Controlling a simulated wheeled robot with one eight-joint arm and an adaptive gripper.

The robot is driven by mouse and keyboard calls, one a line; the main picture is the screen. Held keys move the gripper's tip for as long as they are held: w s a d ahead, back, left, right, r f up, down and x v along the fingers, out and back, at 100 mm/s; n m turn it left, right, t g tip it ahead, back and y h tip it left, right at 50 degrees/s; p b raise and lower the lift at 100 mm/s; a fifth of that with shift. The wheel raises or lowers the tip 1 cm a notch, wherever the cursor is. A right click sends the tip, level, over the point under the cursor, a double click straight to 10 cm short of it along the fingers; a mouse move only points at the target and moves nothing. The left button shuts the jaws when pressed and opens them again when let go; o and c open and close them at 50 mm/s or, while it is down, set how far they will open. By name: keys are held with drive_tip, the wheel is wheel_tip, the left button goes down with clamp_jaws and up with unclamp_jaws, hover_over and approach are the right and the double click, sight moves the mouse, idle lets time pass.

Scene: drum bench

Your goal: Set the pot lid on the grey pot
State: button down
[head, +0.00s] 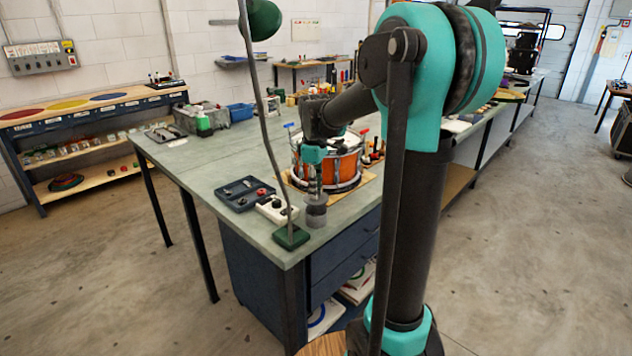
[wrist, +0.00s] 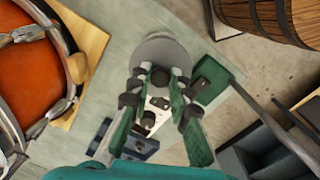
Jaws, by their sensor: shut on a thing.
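My gripper (head: 315,188) points down at the near edge of the bench, above the grey pot (head: 316,218). In the wrist view my gripper (wrist: 158,82) has its fingers closed in on the dark knob of the pot lid, a round grey disc (wrist: 160,49). The lid also shows in the head view (head: 316,200) as a grey disc over the pot. I cannot tell whether the lid touches the pot or hangs just above it. In the wrist view the lid and fingers hide most of the pot.
An orange drum (head: 342,168) stands on a wooden board behind the pot. A dark tray (head: 236,198) and a white box with dark knobs (head: 272,208) lie to the left. A green lamp base (head: 291,237) with its tall stem stands close, front left.

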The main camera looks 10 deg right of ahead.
drive_tip(key=shift+f, duration=1.55)
drive_tip(key=shift+f, duration=0.55)
drive_tip(key=c, duration=1.7)
unclamp_jaws()
drive_tip(key=shift+r, duration=0.1)
drive_tip(key=shift+s+a+r, duration=0.1)
drive_tip(key=shift+r, duration=5.3)
drive_tip(key=s+d+f+m+t, duration=0.2)
drive_tip(key=s+f+m, duration=0.3)
drive_tip(key=s+f, duration=0.5)
drive_tip(key=s+d+f+m+t, duration=0.2)
drive_tip(key=s+f+m, duration=0.4)
drive_tip(key=s+f, duration=0.4)
drive_tip(key=shift+s+d+f+m, duration=0.15)
drive_tip(key=shift+s+f+m, duration=0.2)
drive_tip(key=shift+s, duration=0.55)
